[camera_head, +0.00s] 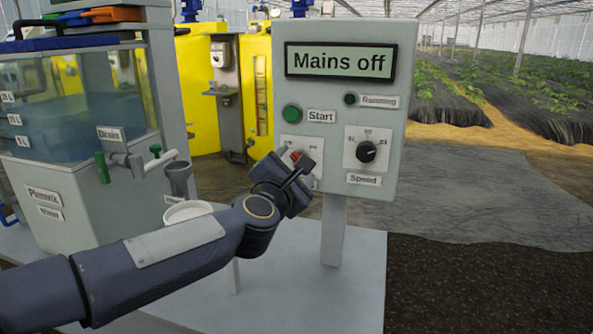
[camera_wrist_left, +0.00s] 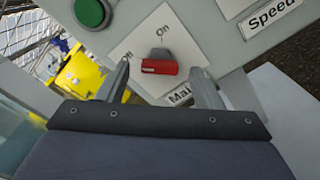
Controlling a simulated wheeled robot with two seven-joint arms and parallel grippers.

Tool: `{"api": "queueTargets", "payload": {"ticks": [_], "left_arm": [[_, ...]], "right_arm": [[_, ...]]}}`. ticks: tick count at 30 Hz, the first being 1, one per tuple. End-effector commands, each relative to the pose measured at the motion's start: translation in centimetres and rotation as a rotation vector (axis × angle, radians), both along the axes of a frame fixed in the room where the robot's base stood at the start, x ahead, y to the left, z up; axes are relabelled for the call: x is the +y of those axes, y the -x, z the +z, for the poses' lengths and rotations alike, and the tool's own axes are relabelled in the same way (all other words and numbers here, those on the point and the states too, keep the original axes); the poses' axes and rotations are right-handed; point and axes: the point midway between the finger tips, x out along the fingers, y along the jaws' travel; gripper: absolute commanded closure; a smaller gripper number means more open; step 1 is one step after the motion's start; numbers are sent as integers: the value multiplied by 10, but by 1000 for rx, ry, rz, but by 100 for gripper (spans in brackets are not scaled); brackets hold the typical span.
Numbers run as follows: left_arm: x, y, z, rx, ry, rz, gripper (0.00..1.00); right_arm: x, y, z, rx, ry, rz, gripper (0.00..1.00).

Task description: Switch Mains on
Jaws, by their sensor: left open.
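The grey control panel (camera_head: 350,111) carries a display (camera_head: 340,62) reading "Mains off". The red Mains switch (camera_head: 295,156) sits low on the panel's left side, partly hidden by my left gripper (camera_head: 298,167). In the left wrist view the switch (camera_wrist_left: 160,64) is a red and grey knob on a white plate (camera_wrist_left: 165,35), with "On" printed above it. Another marking at the left and the "Mai..." label are partly covered by the fingers. My left gripper (camera_wrist_left: 160,70) is open, one finger on either side of the knob; I cannot tell whether they touch it. My right gripper is out of view.
A green Start button (camera_head: 291,114) is just above the switch, and a black Speed knob (camera_head: 366,151) is to its right. A small Running lamp (camera_head: 350,99) is higher.

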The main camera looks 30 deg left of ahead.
Motion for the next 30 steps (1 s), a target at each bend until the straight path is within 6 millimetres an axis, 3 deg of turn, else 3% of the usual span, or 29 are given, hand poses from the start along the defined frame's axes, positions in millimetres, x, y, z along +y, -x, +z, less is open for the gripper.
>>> {"api": "queueTargets", "payload": {"ticks": [6, 14, 24, 30], "left_arm": [[4, -17, -1, 1, -1, -1, 40], [5, -18, 0, 0, -1, 0, 40], [4, -18, 0, 0, -1, -1, 84], [4, -18, 0, 4, -12, -1, 85]], "right_arm": [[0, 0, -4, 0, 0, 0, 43], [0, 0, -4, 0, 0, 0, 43], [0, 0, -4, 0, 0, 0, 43], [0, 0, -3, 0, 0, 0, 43]]}}
